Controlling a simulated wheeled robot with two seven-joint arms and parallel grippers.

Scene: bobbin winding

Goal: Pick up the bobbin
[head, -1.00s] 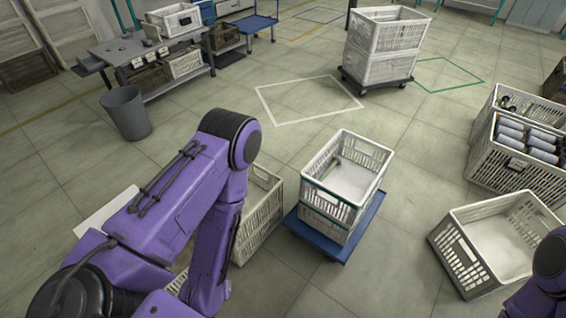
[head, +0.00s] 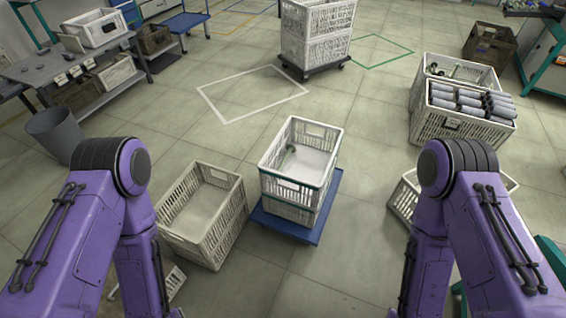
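That crate is the upper one of a stack on a blue dolly (head: 291,228). Several grey-wound bobbins (head: 468,101) lie in rows in a crate at the right. My two purple arms come in from the left and right, with their forearms pointing down.
An empty white crate (head: 203,214) stands on the floor left of the dolly. Another crate (head: 405,195) is partly hidden behind my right arm. A stacked crate pair (head: 317,35) stands on a dark dolly at the back. A grey bin (head: 55,133) is at the left. Floor beyond the middle stack is clear.

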